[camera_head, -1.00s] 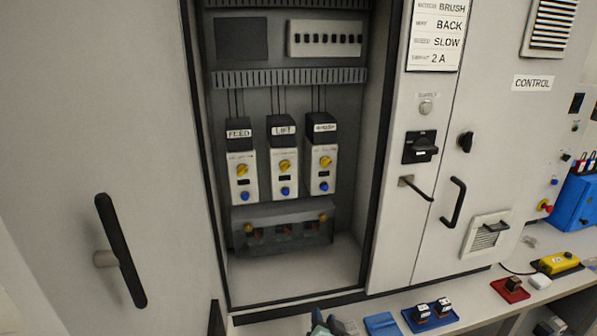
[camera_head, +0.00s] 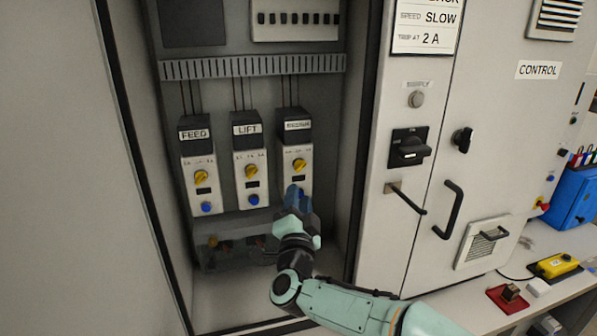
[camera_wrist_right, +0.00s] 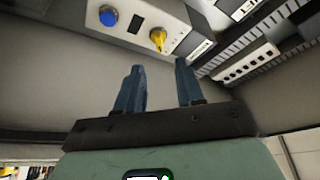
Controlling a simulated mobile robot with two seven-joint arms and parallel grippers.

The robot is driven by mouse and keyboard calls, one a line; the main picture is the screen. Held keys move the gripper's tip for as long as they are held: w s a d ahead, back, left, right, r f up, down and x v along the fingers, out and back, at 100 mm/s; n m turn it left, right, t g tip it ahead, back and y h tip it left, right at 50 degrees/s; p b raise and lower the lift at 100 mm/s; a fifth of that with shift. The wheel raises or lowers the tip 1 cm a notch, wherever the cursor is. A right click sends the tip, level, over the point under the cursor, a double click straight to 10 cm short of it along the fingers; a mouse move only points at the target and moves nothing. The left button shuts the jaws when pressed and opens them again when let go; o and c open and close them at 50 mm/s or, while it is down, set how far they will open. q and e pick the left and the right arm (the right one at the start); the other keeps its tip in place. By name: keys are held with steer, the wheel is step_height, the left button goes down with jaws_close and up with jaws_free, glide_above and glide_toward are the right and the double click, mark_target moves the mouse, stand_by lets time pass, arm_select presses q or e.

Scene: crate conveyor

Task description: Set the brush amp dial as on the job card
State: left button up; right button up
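The job card (camera_head: 428,28) on the cabinet front reads SLOW and TRIP AT 2 A; its top is cut off. In the open cabinet, the rightmost of three units (camera_head: 305,147) has a blurred label. Its yellow amp dial (camera_head: 299,165) has a scale too small to read. My right gripper (camera_head: 294,190) is in front of this unit, just below the dial, and covers its blue button. In the right wrist view, my right gripper (camera_wrist_right: 159,72) is open with nothing between its fingers. A yellow dial (camera_wrist_right: 158,38) and blue button (camera_wrist_right: 108,17) lie beyond the fingertips. My left gripper is out of view.
The FEED unit (camera_head: 201,170) and LIFT unit (camera_head: 249,164) stand close to the left, with similar dials. A slotted duct (camera_head: 255,66) runs above. The cabinet's right side has a black rotary switch (camera_head: 409,147) and a protruding handle (camera_head: 405,198).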

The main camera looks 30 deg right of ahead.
mark_target(300, 168)
steer(key=p+x, duration=0.2)
steer(key=x, duration=0.7)
steer(key=shift+w+d, duration=0.1)
steer(key=shift+w, duration=0.05)
jaws_close()
